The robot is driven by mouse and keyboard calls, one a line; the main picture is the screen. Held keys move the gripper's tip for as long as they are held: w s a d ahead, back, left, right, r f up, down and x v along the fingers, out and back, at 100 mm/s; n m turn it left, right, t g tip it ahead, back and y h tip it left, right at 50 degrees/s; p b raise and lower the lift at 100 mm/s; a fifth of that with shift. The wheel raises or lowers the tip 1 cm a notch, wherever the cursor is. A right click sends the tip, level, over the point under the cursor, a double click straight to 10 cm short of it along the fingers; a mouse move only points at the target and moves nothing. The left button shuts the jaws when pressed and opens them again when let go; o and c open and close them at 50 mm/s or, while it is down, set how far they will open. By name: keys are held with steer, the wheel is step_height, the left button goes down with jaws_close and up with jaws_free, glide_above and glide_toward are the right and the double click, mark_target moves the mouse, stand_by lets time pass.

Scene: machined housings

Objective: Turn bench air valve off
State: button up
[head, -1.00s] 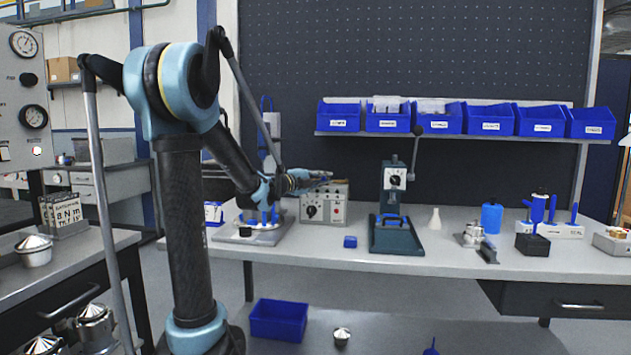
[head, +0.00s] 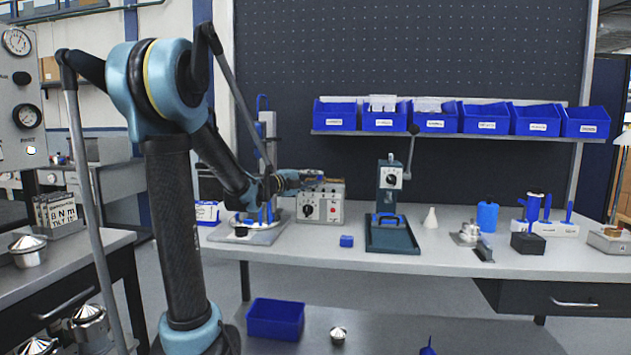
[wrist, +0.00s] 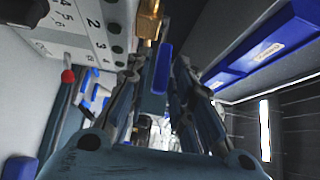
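The bench air valve shows in the wrist view as a brass body (wrist: 149,22) with a flat blue lever (wrist: 161,70) beside it. My gripper (wrist: 158,80) is open, with one finger on each side of the lever. I see a gap on both sides; contact is not clear. In the head view my gripper (head: 312,175) is just above the grey control box (head: 320,204) on the bench, and the valve is small and mostly hidden there.
Blue bins (head: 437,117) line a shelf above the bench (head: 390,258). A green press (head: 391,190) stands right of the box.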

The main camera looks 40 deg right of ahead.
steer(key=a, duration=0.9)
steer(key=shift+a, duration=0.15)
steer(key=shift+c, duration=0.6)
